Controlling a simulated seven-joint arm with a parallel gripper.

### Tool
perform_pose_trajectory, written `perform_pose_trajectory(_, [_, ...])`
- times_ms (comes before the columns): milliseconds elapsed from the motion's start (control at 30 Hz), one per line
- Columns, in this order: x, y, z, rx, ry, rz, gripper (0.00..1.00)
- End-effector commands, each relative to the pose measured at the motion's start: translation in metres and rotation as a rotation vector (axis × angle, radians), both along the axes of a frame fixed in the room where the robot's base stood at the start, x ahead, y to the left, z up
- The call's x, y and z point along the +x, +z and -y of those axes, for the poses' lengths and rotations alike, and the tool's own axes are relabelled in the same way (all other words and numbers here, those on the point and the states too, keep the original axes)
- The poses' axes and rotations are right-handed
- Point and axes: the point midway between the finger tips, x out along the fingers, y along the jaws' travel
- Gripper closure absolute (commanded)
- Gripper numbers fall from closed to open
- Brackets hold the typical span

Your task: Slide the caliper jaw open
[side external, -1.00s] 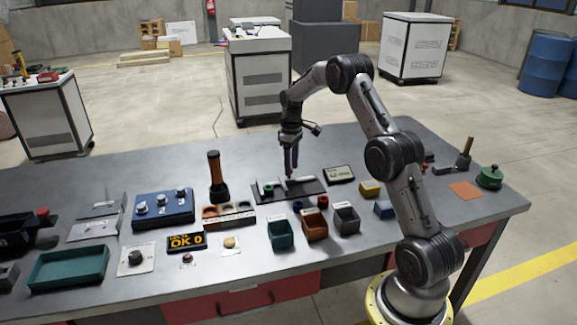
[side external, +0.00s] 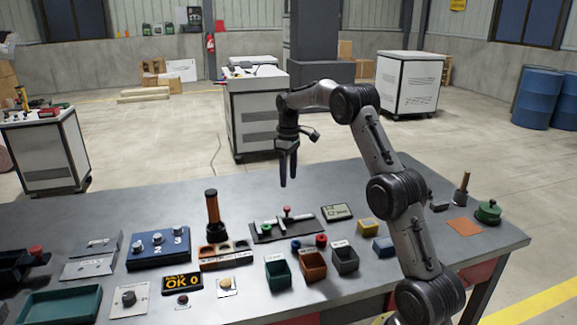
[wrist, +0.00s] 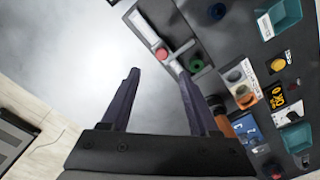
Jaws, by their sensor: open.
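The caliper (side external: 300,218) is a light grey bar with a crosswise jaw, lying on a dark plate (side external: 262,236). A red knob (side external: 287,211) stands up from it. In the wrist view the caliper (wrist: 151,34) and its red knob (wrist: 160,54) lie ahead of the fingertips. A green ring (side external: 267,227) sits at the plate's left part. My gripper (side external: 287,181) is open and empty, pointing down above the plate, clear of the knob. Its two dark fingers (wrist: 160,75) are spread in the wrist view. I cannot tell how far the jaw is open.
Green (side external: 277,283), orange (side external: 314,278) and grey (side external: 358,262) bins stand in front of the plate. An orange-black cylinder (side external: 213,209) stands upright at its left, behind a block with round pockets (side external: 241,254). A display (side external: 336,212) lies at its right.

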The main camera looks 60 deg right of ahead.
Motion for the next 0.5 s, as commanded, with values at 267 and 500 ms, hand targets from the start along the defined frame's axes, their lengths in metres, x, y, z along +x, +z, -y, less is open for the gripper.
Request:
perform_pose_trajectory(267, [0.000,0.032,0.000,-0.001,0.000,0.001,0.39])
perform_pose_trajectory(500, [0.000,0.035,0.000,-0.001,0.000,0.001,0.39])
